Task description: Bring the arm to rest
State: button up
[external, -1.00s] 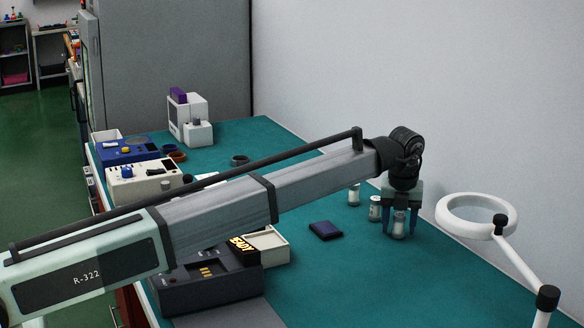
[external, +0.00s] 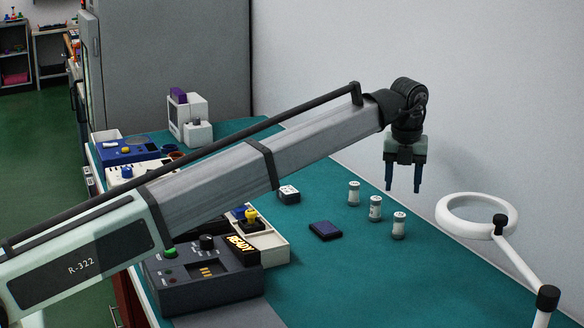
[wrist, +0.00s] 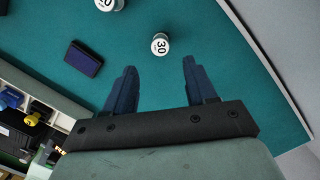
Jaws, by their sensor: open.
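My gripper (external: 404,180) is open and empty, raised above the back right part of the teal bench. Its two blue fingers point down and stand apart. Below it, a small white-and-grey cylinder (external: 399,225) stands upright on the bench.
Two similar cylinders (external: 375,208) (external: 354,193) stand in a row with it. A dark blue block (external: 326,230) lies nearby. A ring lamp (external: 477,216) stands at right. Open bench lies between.

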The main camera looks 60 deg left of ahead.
jog(key=shift+r, duration=0.45)
